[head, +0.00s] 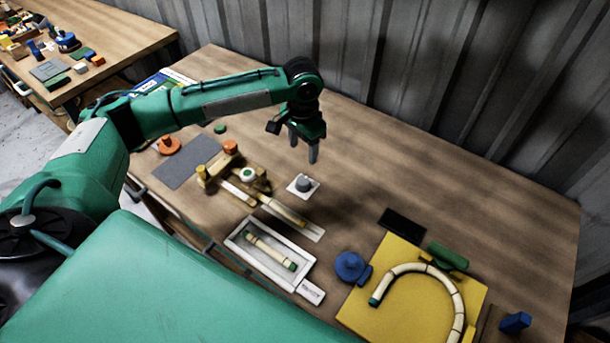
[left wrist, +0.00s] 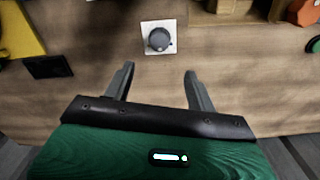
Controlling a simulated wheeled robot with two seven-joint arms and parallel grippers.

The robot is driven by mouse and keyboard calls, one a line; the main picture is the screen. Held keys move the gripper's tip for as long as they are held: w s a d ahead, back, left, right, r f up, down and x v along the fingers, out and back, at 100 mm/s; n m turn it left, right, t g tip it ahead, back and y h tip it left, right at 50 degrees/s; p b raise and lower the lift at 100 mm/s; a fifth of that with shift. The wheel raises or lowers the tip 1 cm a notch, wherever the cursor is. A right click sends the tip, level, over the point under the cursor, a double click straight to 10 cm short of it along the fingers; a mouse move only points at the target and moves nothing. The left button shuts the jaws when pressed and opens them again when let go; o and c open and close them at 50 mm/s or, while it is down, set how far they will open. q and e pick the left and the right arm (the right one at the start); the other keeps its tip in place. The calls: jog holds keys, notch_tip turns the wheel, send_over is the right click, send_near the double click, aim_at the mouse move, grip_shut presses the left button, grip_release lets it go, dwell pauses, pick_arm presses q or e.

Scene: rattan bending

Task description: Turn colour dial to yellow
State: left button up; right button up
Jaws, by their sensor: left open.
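The dial is a grey round knob (head: 303,183) on a square white plate (head: 296,190), lying on the wooden table. In the left wrist view the knob (left wrist: 159,39) sits on its white plate (left wrist: 146,25), beyond the fingertips and roughly centred between them. Its pointer direction and any colour marks are too small to read. My left gripper (head: 303,155) points down above the table behind the dial, apart from it. In the left wrist view its two fingers (left wrist: 159,70) are spread, with nothing between them. My right gripper is not in view.
A white tray (head: 237,243) holds a rattan piece in front of the dial. A wooden fixture (head: 212,184) stands left of it. A yellow board (head: 400,310) with a curved rattan piece (head: 440,275) and a blue knob (head: 349,266) lie to the right. The table's back right is clear.

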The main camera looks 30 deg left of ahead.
aim_at(303, 180)
pick_arm(q)
notch_tip(303, 180, down, 13)
jog(key=shift+f+p, duration=0.1)
jog(key=shift+p, duration=1.15)
jog(key=c, duration=1)
